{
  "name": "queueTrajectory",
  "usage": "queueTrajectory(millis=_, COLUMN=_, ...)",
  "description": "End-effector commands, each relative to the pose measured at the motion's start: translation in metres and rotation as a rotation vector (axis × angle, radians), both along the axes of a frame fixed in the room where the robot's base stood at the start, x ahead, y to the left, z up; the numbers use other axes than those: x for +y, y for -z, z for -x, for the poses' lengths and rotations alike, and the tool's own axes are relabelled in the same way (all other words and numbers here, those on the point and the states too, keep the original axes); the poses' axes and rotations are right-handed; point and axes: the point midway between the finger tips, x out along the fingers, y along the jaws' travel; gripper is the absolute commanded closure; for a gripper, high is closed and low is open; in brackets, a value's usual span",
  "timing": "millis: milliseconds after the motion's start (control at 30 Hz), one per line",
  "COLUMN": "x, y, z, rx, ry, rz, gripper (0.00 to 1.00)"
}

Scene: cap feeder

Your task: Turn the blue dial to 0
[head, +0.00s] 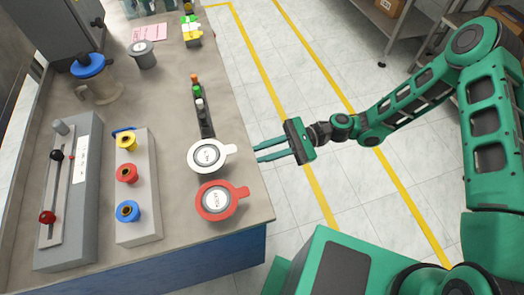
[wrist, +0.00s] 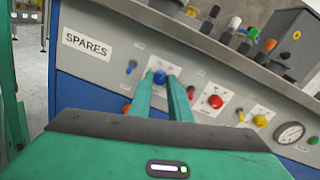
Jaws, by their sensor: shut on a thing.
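The blue dial (wrist: 160,77) sits on a pale plate on the grey front panel of the bench, in the wrist view. My gripper (wrist: 164,82) has its two green fingers on either side of the dial and is shut on it. The fingers hide parts of the dial and its plate, and I cannot read the dial's setting. In the head view my gripper (head: 257,152) is at the bench's right edge, with its fingertips against the side that is turned away from that camera.
On the same panel are a red dial (wrist: 215,102), a yellow dial (wrist: 260,121), a round gauge (wrist: 290,133), small switches and a SPARES label (wrist: 87,45). The bench top (head: 160,95) holds a grey box with coloured rings (head: 140,180), a lever box and round lidded pieces. Floor right of the bench is clear.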

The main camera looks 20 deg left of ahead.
Motion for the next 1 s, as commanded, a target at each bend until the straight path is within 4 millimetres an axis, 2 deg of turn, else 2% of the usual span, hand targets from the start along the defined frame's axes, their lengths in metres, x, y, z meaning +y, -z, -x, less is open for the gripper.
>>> queueTrajectory(millis=1000, x=0.0022, y=-0.0015, z=0.0007, rx=-0.709, ry=0.004, rz=-0.596, gripper=1.0)
